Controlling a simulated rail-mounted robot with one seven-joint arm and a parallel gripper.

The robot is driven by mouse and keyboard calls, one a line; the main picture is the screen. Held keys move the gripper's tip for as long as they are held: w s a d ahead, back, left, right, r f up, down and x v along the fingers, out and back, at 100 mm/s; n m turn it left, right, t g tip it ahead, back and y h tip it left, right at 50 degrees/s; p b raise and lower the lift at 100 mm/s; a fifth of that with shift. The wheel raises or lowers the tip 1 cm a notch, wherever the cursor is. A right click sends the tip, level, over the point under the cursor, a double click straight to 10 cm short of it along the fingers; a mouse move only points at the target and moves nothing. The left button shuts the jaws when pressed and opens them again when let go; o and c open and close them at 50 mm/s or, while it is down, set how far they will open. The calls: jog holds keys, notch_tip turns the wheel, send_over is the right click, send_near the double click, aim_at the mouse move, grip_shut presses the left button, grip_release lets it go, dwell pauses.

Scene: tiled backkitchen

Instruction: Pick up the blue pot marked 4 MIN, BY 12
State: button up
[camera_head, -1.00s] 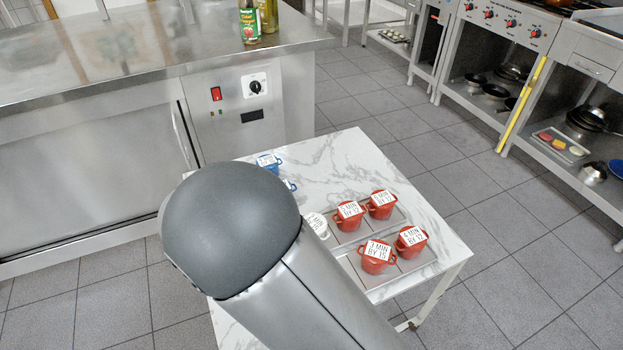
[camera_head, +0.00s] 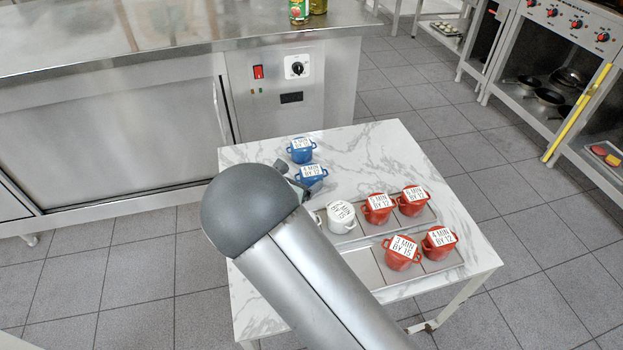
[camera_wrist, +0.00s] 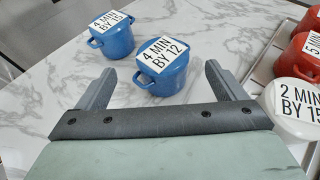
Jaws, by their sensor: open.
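The blue pot marked 4 MIN, BY 12 (camera_wrist: 163,72) stands upright on the marble table in the wrist view. It also shows in the head view (camera_head: 311,175), just beyond my arm's dark end. My gripper (camera_wrist: 160,82) is open, with one finger on each side of this pot. The pot sits near the fingertips, and I cannot tell if either finger touches it. A second blue pot, marked 4 MIN, BY 15 (camera_wrist: 110,38), stands behind and to the left, also in the head view (camera_head: 301,152). My arm hides most of the gripper in the head view.
A white pot (camera_head: 341,220) and red pots (camera_head: 378,210), (camera_head: 411,203), (camera_head: 402,256), (camera_head: 439,244) stand on trays right of the blue pots. The white pot is close to my right finger. The marble table (camera_head: 375,150) is clear behind the trays.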

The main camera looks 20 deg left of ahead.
aim_at(310, 173)
jog(key=x, duration=0.5)
jog(key=shift+d+f+b, duration=0.15)
jog(key=shift+b, duration=0.15)
jog(key=c, duration=1.3)
jog(key=shift+o, duration=0.2)
jog(key=shift+r, duration=0.2)
